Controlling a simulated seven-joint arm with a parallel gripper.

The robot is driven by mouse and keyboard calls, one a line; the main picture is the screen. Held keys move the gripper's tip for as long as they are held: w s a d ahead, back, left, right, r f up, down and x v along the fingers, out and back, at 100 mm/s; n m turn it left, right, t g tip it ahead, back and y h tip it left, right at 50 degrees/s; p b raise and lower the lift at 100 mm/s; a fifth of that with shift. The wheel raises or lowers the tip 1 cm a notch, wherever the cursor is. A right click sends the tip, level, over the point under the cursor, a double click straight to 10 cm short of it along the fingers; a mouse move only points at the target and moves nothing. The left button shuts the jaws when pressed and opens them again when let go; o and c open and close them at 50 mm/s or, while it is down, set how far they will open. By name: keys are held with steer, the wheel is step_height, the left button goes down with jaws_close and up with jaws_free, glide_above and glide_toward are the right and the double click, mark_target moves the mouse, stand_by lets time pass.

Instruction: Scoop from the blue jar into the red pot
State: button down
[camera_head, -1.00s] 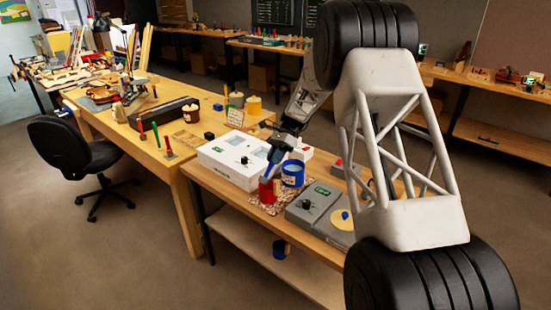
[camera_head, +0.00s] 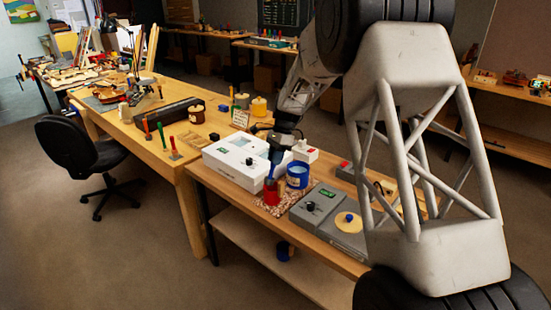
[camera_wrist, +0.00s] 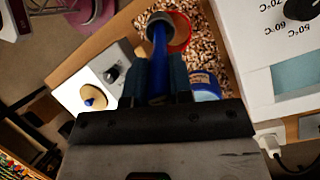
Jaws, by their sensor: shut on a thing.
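My gripper (camera_wrist: 160,82) is shut on the handle of a blue scoop (camera_wrist: 160,50). The scoop's round end lies over or just inside the mouth of the red pot (camera_wrist: 182,32); how deep it is I cannot tell. Its contents are not clear. In the head view my gripper (camera_head: 276,162) is just above the red pot (camera_head: 271,196), with the scoop pointing down at it. The blue jar (camera_head: 297,180) stands right beside the pot, upright with a pale label. It also shows in the wrist view (camera_wrist: 204,88), partly hidden by my gripper.
Pot and jar stand on a speckled mat (camera_wrist: 209,55). A white box with a dial (camera_head: 228,165) is on the left, close to my gripper. A grey box with a yellow disc (camera_head: 325,210) is on the right. A long bench (camera_head: 130,135) extends behind.

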mark_target(270, 174)
steer(key=shift+r, duration=0.1)
steer(key=shift+s+a+r+t+h, duration=0.3)
steer(key=shift+s+a+t+h, duration=0.3)
steer(key=shift+t+h, duration=0.2)
steer(key=shift+s+a+r+t+h, duration=0.25)
steer(key=shift+s+a+t+h, duration=0.3)
steer(key=shift+t+h, duration=0.2)
steer(key=shift+r, duration=1.7)
steer(key=shift+d, duration=0.1)
steer(key=w+d+r, duration=0.2)
steer(key=w+d, duration=0.8)
steer(key=d, duration=0.2)
steer(key=shift+w+r, duration=0.15)
steer(key=shift+w, duration=0.25)
steer(key=shift+f, duration=0.2)
step_height(270, 174, down, 13)
stand_by(0.3)
